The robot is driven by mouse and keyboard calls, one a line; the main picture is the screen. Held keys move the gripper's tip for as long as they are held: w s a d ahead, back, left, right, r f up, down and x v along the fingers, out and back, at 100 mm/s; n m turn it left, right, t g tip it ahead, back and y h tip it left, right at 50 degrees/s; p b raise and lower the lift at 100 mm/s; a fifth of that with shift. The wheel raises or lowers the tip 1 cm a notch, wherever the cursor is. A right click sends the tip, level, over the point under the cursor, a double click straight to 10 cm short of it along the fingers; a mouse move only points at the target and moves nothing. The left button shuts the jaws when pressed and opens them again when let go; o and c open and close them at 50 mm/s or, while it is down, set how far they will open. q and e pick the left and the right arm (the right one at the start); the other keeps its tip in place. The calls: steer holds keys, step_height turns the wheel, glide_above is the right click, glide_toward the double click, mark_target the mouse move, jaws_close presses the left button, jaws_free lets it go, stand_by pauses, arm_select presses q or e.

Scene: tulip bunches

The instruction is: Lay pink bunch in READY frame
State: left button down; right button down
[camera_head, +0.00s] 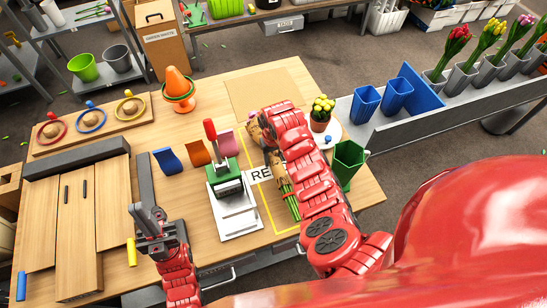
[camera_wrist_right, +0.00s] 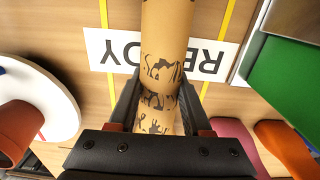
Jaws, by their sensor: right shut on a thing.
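My right gripper (camera_wrist_right: 159,98) is shut around a bunch wrapped in brown paper with black print (camera_wrist_right: 165,35). The wrap lies over the READY label (camera_wrist_right: 112,50) in the right wrist view. In the head view, the bunch's green stems (camera_head: 289,197) point toward the front, inside the yellow READY frame (camera_head: 268,207). My right arm hides most of the bunch and the gripper there. I cannot tell whether the wrap touches the table. My left gripper (camera_head: 149,214) is open and empty at the table's front left.
A green-and-white press with a red handle (camera_head: 223,172) stands left of the frame. A yellow potted plant (camera_head: 321,113) and a green bin (camera_head: 346,160) stand to the right. Blue, orange and pink holders are left of the frame. A brown mat (camera_head: 262,88) lies behind.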

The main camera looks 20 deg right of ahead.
mark_target(273, 155)
steer(key=shift+c, duration=1.3)
jaws_free()
steer(key=shift+r, duration=0.1)
steer(key=shift+r, duration=0.25)
step_height(273, 155, up, 5)
steer(key=shift+w+f+b, duration=0.1)
steer(key=shift+w+b, duration=0.05)
steer(key=shift+b, duration=0.4)
step_height(273, 155, up, 12)
steer(key=p, duration=0.5)
steer(key=shift+s, duration=0.2)
